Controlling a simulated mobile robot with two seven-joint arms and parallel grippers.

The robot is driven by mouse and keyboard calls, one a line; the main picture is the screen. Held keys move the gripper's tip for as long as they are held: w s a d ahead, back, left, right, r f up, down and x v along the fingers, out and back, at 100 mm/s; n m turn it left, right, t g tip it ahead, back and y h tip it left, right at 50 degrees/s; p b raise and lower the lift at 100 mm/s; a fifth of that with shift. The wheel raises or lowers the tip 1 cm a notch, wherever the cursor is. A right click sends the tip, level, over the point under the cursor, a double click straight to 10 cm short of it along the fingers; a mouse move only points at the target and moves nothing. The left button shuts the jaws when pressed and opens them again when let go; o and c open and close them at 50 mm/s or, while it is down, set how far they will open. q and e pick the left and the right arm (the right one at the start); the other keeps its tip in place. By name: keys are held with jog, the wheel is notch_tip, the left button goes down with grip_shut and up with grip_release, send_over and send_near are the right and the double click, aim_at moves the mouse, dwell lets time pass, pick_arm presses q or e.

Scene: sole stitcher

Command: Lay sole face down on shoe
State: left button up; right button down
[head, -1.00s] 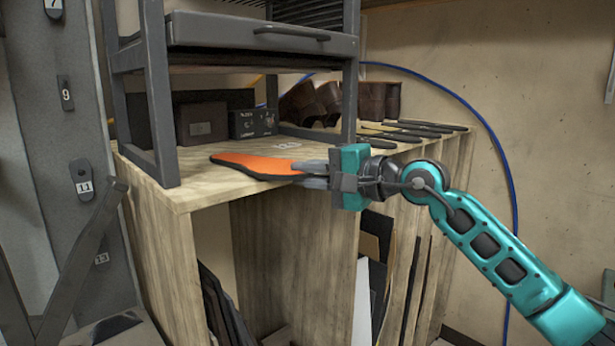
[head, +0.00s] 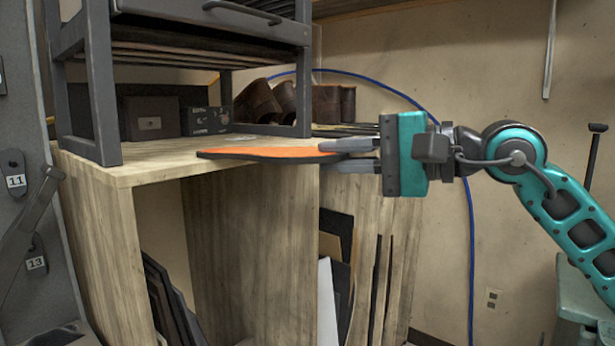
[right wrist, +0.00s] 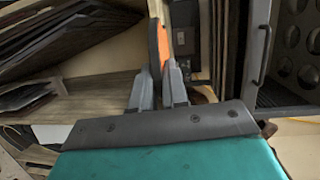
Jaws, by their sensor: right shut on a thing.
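The sole (head: 268,153) is a flat orange piece with a dark edge. In the head view it lies level with its orange face up, at the height of the wooden bench top and over its front edge. I cannot tell whether it touches the bench. My right gripper (head: 350,156) is shut on the sole's right end. In the right wrist view the sole (right wrist: 158,45) shows nearly edge-on between the fingertips of the right gripper (right wrist: 160,75). My left gripper is not in view.
The wooden bench (head: 150,165) has open bays with dark sheets (head: 172,300) below. A grey metal rack with a drawer (head: 215,20) stands on it. Free room lies right of the bench.

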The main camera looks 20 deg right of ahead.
pick_arm(q)
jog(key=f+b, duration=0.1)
jog(key=b, duration=0.4)
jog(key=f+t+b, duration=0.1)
jog(key=b, duration=0.3)
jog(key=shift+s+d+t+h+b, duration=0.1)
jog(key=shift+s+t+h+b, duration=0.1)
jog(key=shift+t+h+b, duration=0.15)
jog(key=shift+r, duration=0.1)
pick_arm(e)
jog(key=s+d, duration=0.8)
jog(key=s, duration=0.5)
jog(key=shift+r, duration=0.4)
pick_arm(q)
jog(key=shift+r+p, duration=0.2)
jog(key=shift+p, duration=0.15)
jog(key=p, duration=0.5)
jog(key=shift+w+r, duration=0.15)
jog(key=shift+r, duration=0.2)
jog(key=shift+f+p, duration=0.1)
jog(key=shift+p, duration=0.4)
pick_arm(e)
jog(key=s+d+r, duration=0.2)
jog(key=s+r, duration=0.1)
jog(key=r, duration=0.5)
jog(key=shift+d+r, duration=0.15)
jog(key=shift+r, duration=0.25)
